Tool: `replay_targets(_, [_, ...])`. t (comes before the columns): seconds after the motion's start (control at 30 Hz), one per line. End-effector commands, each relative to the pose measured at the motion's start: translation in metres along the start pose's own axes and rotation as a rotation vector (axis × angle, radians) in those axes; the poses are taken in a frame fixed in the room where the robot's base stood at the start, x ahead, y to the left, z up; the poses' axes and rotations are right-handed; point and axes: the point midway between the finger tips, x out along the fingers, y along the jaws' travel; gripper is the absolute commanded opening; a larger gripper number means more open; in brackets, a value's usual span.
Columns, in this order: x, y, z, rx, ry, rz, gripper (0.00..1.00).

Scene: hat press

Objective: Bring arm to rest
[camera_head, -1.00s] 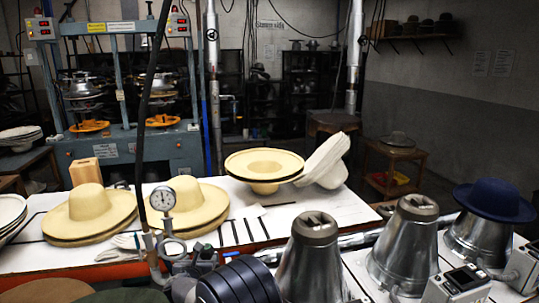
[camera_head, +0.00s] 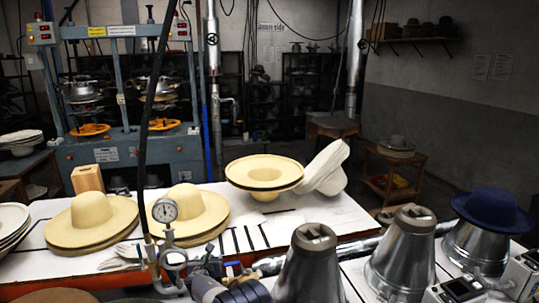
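My gripper is not in view. A dark, rounded part of my arm (camera_head: 243,293) shows at the bottom edge, left of the metal cones. It stands in front of the white table, close to a pipe with a pressure gauge. Whether my gripper is open or shut is hidden.
A white table (camera_head: 330,217) bears cream hats (camera_head: 92,215), a wide-brimmed hat (camera_head: 265,172) and a white stack (camera_head: 328,168). A gauge (camera_head: 165,210) stands in front. Metal cones (camera_head: 312,265) fill the lower right, one under a blue hat (camera_head: 492,207). A press (camera_head: 125,150) stands behind.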

Motion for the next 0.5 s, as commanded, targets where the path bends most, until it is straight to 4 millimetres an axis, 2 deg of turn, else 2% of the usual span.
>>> replay_targets(0.5, [0.0022, -0.0004, -0.0052, -0.076, -0.001, 0.183, 0.69])
